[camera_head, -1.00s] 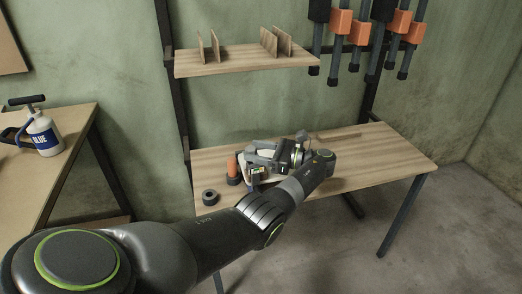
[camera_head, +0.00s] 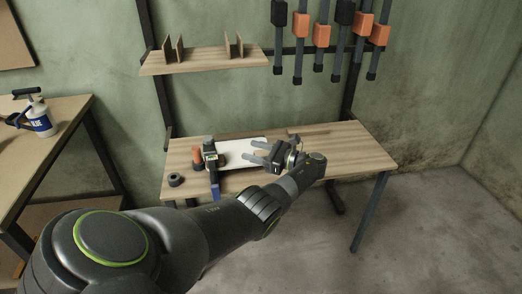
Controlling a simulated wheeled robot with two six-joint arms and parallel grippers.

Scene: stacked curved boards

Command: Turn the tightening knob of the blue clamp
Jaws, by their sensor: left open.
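The clamp (camera_head: 213,172) stands at the front left of the wooden workbench, at the left end of a pale stacked board (camera_head: 236,153). It has a dark upper part and a blue lower part that reaches down past the bench's front edge. I cannot make out the tightening knob clearly at this size. My left gripper (camera_head: 250,151) is open and empty, with its fingers pointing left over the right part of the board. It is to the right of the clamp, apart from it. My right gripper is not in view.
An orange and dark cylinder (camera_head: 197,159) stands just left of the clamp. A black roll (camera_head: 175,180) lies at the bench's left end. A shelf (camera_head: 205,60) and hanging orange clamps (camera_head: 322,35) are above. The bench's right part (camera_head: 358,152) is clear.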

